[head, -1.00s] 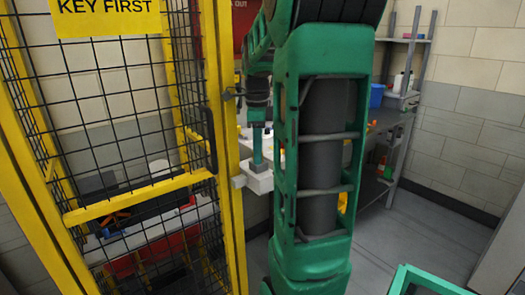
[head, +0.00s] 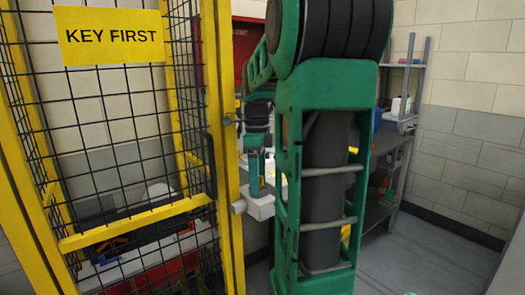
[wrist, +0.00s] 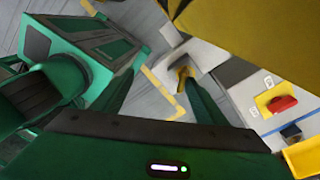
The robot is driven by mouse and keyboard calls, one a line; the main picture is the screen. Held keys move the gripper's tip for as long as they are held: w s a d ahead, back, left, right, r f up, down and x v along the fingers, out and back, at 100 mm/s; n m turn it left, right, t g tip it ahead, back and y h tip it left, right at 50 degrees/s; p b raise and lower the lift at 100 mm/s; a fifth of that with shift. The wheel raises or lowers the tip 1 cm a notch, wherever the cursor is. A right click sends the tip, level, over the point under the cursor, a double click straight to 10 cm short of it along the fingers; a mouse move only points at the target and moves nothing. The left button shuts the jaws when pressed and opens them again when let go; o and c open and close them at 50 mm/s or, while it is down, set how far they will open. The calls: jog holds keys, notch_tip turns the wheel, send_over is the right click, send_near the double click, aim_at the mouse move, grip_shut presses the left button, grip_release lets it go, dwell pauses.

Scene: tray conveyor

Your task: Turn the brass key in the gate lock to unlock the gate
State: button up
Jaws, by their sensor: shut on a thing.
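The mesh gate with its yellow frame (head: 231,150) stands at the left of the head view and looks closed. The pale grey lock box (head: 262,207) sits at the gate post's right side; it also shows in the wrist view (wrist: 200,54). The brass key (wrist: 184,75) shows in the wrist view against the lock box, by the tip of the right finger. My gripper (head: 254,186) points down just above the lock box and is shut on the key. In the head view the key is hidden. How far the key is turned cannot be told.
A yellow KEY FIRST sign (head: 110,36) hangs on the mesh. A black handle (head: 211,165) is on the gate frame. A grey shelf (head: 398,125) stands behind at the right. The wrist view shows a red button (wrist: 283,104) on a yellow plate. Grey floor is open at the right.

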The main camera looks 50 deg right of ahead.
jog(key=o, duration=0.6)
notch_tip(320, 180, up, 6)
jog(key=w+d+m, duration=0.1)
jog(key=m, duration=0.1)
jog(key=shift+w+d+t+h, duration=0.3)
jog(key=shift+w+d, duration=0.05)
jog(key=r, duration=0.2)
jog(key=s+r+n, duration=0.1)
jog(key=shift+a+r+n, duration=0.1)
jog(key=shift+r+n, duration=0.2)
jog(key=shift+r, duration=0.05)
jog(key=c, duration=0.8)
jog(key=shift+w+r+n, duration=0.1)
jog(key=shift+r+n, duration=0.3)
jog(key=shift+r, duration=0.15)
jog(key=shift+f, duration=0.15)
